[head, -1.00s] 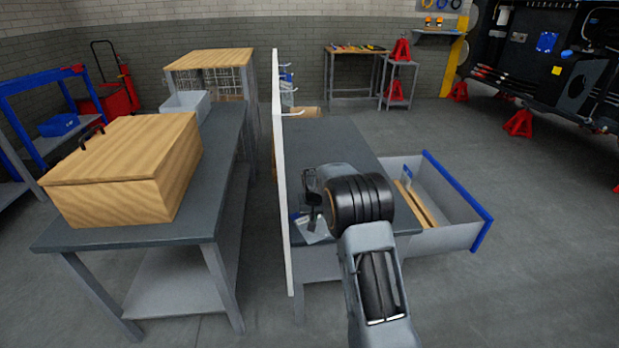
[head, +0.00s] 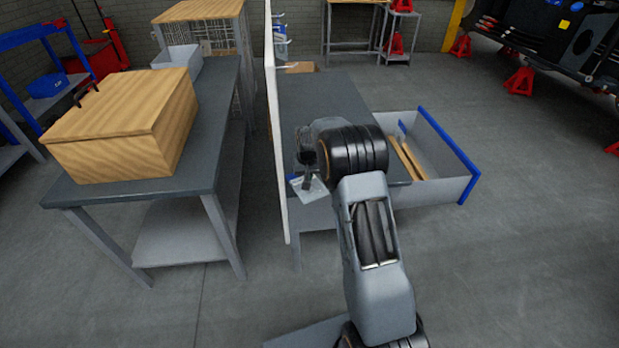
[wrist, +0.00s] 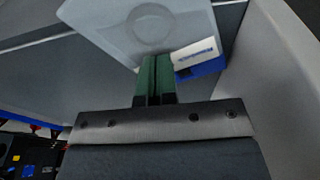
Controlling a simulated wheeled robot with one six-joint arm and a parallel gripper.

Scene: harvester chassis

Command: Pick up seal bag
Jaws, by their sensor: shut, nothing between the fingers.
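The seal bag (wrist: 148,28) is a clear flat bag with a round ring showing inside and a white label with blue print. It lies at the near left corner of the grey workbench and shows as a small pale patch in the head view (head: 312,190). My gripper (wrist: 155,60) has green fingers pressed together, with nothing between them. The fingertips overlap the bag's near edge in the wrist view; I cannot tell whether they touch it. In the head view my gripper (head: 307,178) is over the bag, and my wrist hides part of the bench.
A tall white panel (head: 276,150) stands close along the bench's left side. A blue item (wrist: 207,67) lies by the bag's label. An open grey drawer (head: 445,190) with wooden strips is at the right. A wooden box (head: 125,130) sits on the left bench.

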